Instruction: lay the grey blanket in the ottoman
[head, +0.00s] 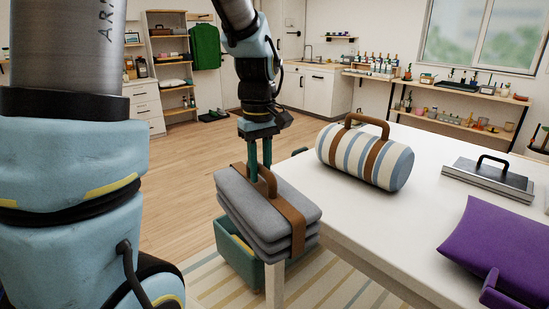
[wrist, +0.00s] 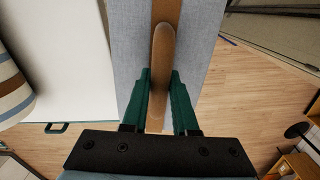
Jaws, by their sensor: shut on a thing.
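The grey blanket (head: 245,205) is a folded stack with a brown strap and a brown handle on top. My gripper (head: 260,178) is shut on that handle from above, and the blanket hangs at the near left corner of the white table. In the wrist view the green fingers (wrist: 160,90) sit on both sides of the handle, with the grey blanket (wrist: 202,45) below. A teal open box (head: 238,262), perhaps the ottoman, stands on the floor under the blanket. Something yellow shows inside it; the blanket hides part of its opening.
The white table (head: 340,205) carries a striped roll (head: 364,158) with a brown handle, a grey flat case (head: 488,181) and a purple cushion (head: 495,245). A striped rug (head: 335,285) lies below. The wooden floor (head: 185,185) behind is clear. Shelves line the far walls.

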